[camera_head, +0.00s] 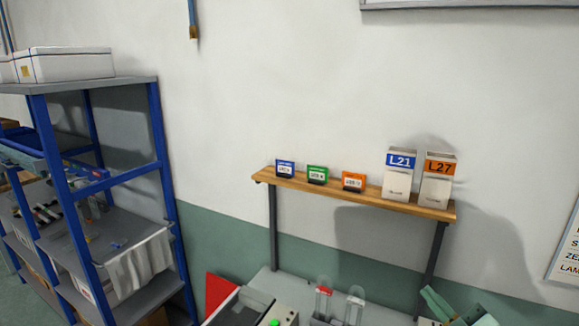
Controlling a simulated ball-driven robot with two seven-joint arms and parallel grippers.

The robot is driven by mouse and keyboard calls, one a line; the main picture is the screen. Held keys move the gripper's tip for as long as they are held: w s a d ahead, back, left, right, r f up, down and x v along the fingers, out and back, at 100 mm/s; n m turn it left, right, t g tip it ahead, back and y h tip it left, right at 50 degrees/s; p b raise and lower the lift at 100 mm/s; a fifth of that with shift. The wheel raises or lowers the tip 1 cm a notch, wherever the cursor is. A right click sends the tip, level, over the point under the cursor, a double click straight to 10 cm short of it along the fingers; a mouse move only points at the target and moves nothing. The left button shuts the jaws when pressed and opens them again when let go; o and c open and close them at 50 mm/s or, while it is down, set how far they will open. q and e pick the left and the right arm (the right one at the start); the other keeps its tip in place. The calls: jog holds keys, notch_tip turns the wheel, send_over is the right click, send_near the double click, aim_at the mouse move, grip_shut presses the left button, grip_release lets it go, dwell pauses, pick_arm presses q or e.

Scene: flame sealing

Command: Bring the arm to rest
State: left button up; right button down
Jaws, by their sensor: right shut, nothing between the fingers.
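I can make out neither my left nor my right gripper in the head view. At the bottom right edge, slanted teal-green pieces (438,303) are cut off by the frame; I cannot tell what they are. The work table (378,313) is only partly in view, below the wooden shelf (330,194).
The shelf bears blue, green and orange labels and cartons L21 (398,178) and L27 (437,181). Two clear tubes (354,308) stand on the table beside a device with a green button (275,322). A blue-framed rack (160,160) stands left.

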jog(key=s+d+f+m+g+h, duration=0.1)
jog(key=s+f+m+g+h, duration=0.2)
jog(key=s+f+g+h, duration=0.5)
jog(key=s+f+m+g+h, duration=0.25)
jog(key=s+f, duration=0.25)
jog(key=s, duration=0.7)
jog(key=s+a+f+g+y+b, duration=0.2)
jog(key=f+b, duration=0.6)
jog(key=f, duration=1.4)
jog(key=s+a+f+g+y+b, duration=0.2)
jog(key=f+b, duration=0.6)
jog(key=f, duration=1.3)
jog(key=s+f+m+g+b, duration=0.1)
jog(key=s+f+b, duration=0.5)
jog(key=s+f, duration=0.4)
jog(key=s+f+m+g+b, duration=0.2)
jog(key=s+f+b, duration=0.4)
jog(key=s+f, duration=0.5)
notch_tip(320, 180, down, 8)
jog(key=shift+a+f+y+b, duration=0.1)
jog(key=shift+a+y+b, duration=0.05)
jog(key=shift+y+b, duration=0.3)
